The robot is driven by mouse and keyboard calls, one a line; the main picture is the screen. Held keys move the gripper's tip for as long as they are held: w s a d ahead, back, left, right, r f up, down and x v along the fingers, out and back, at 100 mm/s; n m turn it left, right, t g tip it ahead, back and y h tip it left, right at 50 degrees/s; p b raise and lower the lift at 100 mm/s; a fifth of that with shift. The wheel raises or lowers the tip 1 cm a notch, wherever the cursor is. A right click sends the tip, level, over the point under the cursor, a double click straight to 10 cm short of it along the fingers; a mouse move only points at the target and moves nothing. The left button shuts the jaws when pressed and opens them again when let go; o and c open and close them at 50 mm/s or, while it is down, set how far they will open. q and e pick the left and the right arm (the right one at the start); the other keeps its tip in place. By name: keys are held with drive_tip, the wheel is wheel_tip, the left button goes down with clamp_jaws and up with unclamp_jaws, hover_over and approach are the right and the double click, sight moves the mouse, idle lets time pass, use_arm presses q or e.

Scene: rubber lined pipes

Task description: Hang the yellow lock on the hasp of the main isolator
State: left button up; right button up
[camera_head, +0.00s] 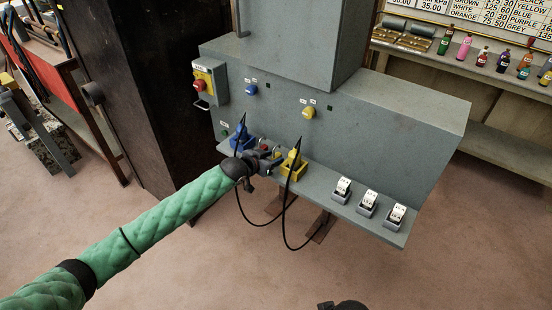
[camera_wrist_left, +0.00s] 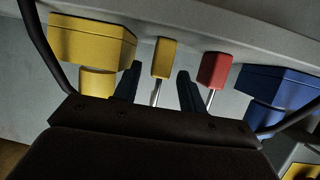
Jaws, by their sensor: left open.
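The main isolator (camera_head: 209,80) is a grey box with a red knob on a yellow plate, at the upper left of the grey cabinet. A metal loop, perhaps its hasp (camera_head: 202,104), shows below it. My left gripper (camera_head: 270,156) is open at the cabinet's ledge, away from the isolator. In the left wrist view its fingers (camera_wrist_left: 158,88) stand on either side of the yellow lock (camera_wrist_left: 160,57) and its shackle, with gaps visible. The red lock (camera_wrist_left: 214,69) is just right of the right finger. A dark part (camera_head: 345,304) at the bottom edge may be my right gripper; its fingers cannot be made out.
A yellow plug box (camera_head: 294,164) and a blue plug box (camera_head: 242,138) flank the left gripper, with black cables looping close by. Several white-faced tags or blocks (camera_head: 367,202) stand on the ledge (camera_head: 325,190) to the right. A shelf with small bottles (camera_head: 464,47) is behind.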

sight(273, 159)
use_arm(q)
drive_tip(key=v, duration=0.4)
drive_tip(key=shift+s+a+f+b, duration=0.1)
drive_tip(key=shift+f+b, duration=0.1)
drive_tip(key=shift+b, duration=0.15)
drive_tip(key=shift+s+a+r, duration=0.3)
drive_tip(key=shift+s+a, duration=0.05)
drive_tip(key=shift+s, duration=0.1)
use_arm(e)
drive_tip(key=shift+w+a+f+y, duration=0.15)
drive_tip(key=shift+a+f+y, duration=0.15)
drive_tip(key=shift+a+f, duration=0.5)
